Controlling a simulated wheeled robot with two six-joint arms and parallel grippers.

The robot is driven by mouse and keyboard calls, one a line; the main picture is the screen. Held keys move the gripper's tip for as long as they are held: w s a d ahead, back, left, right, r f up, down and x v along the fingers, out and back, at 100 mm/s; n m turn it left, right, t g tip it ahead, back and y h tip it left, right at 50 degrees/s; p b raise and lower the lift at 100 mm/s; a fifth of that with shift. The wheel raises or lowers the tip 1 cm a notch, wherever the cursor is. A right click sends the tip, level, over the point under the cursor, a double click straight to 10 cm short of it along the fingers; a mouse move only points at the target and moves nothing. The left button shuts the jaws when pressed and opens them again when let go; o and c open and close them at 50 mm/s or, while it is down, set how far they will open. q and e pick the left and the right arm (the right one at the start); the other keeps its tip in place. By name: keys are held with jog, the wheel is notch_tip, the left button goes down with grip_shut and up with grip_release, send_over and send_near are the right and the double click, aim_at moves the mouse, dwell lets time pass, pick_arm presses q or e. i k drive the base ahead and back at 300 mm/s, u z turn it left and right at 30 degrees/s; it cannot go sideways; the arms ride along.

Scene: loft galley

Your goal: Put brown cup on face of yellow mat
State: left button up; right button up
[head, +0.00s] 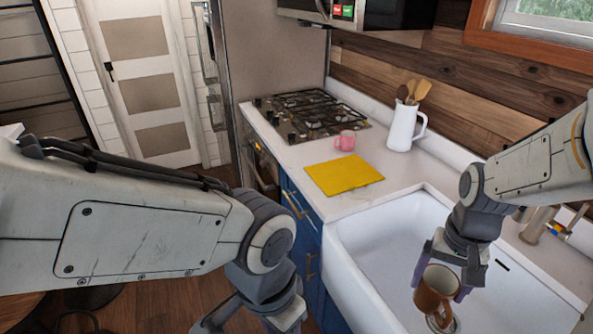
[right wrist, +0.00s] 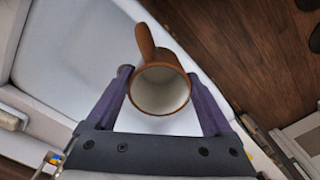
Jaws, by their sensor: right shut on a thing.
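The brown cup (head: 434,287) is over the white sink, held between the purple fingers of my right gripper (head: 441,292). The right wrist view shows the cup (right wrist: 163,72) with its pale inside facing the camera and its handle pointing up in the picture. The right fingers (right wrist: 158,88) are shut on its sides. The yellow mat (head: 343,174) lies flat and bare on the white counter, behind the sink and left of the cup. My left gripper (head: 256,322) is at the bottom edge of the head view, its fingertips cut off.
A pink mug (head: 345,140) stands just behind the mat, near the black stove (head: 312,112). A white jug (head: 404,127) with wooden utensils stands back right. The sink (head: 385,245) has a raised rim; a tap (head: 538,224) is at its right.

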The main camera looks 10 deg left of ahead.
aim_at(340, 173)
jog(key=u, duration=1)
jog(key=i, duration=3.95)
jog(key=z, duration=2.9)
